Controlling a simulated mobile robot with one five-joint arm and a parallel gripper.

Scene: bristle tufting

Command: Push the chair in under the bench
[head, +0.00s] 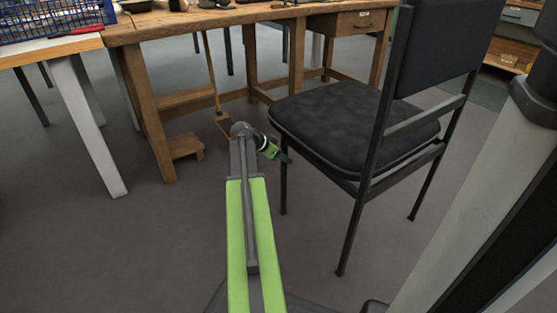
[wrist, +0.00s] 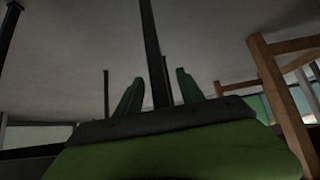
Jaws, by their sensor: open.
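The black chair (head: 345,122) stands upright on the floor at right in the head view, its backrest towards me and its seat towards the wooden bench (head: 205,20). The bench stands behind it, with open space under its top. My gripper (head: 284,157) is at the left edge of the chair seat, near its left front leg. In the wrist view, my gripper (wrist: 158,82) is open, with its two green fingers apart. A dark chair leg (wrist: 151,40) shows between them in the picture. I cannot tell whether it is touched or lies beyond the fingertips.
A white-legged table (head: 88,120) with a blue basket (head: 50,22) stands at the left. A wooden footrest (head: 178,148) and a broom-like tool (head: 212,85) are by the bench's left legs. The floor (head: 150,245) at the front left is clear.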

